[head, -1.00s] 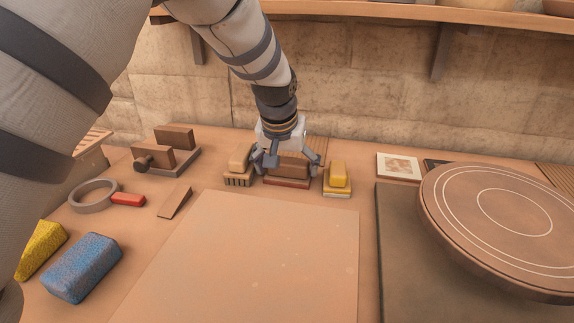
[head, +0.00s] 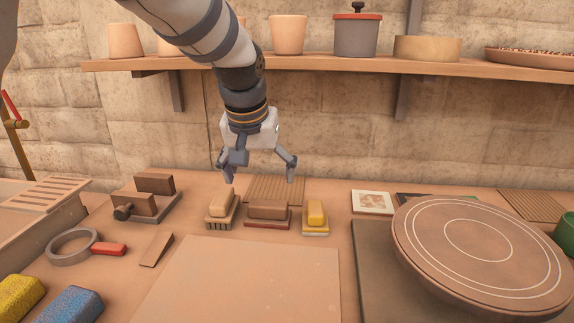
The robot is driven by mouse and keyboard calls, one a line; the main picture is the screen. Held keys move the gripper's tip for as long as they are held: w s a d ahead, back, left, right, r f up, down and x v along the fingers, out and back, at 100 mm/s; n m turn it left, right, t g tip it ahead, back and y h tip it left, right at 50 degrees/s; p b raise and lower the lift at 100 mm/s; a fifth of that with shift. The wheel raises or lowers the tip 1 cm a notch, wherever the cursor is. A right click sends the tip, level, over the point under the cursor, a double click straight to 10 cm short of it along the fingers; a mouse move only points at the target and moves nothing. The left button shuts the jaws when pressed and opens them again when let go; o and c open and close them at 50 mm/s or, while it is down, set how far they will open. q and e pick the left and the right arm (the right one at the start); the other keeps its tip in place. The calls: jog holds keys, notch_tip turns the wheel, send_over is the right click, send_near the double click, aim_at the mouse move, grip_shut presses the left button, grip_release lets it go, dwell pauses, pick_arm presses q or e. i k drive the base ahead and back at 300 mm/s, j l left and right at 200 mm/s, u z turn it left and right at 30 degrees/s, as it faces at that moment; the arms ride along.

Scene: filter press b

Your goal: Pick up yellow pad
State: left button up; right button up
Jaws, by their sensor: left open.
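A small block with a yellow top (head: 316,214) on a pale base stands upright on the table, at the right end of a row of three. A speckled yellow sponge-like block (head: 18,298) lies at the lower left, partly cut off by the picture edge. I cannot tell from its look which one is called the pad. My left gripper (head: 260,175) hangs above and behind the row, fingers spread and pointing down, with nothing between them. It is apart from both yellow things. My right gripper is not in view.
A brown block (head: 268,210) and a tan-topped brush (head: 221,208) stand left of the small yellow block. A pale board (head: 240,280) lies in front. A round wheel (head: 485,285) sits at the right. A shelf (head: 330,63) with pots runs along the wall above.

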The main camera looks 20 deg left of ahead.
aim_at(315, 220)
jog(key=k, duration=1.5)
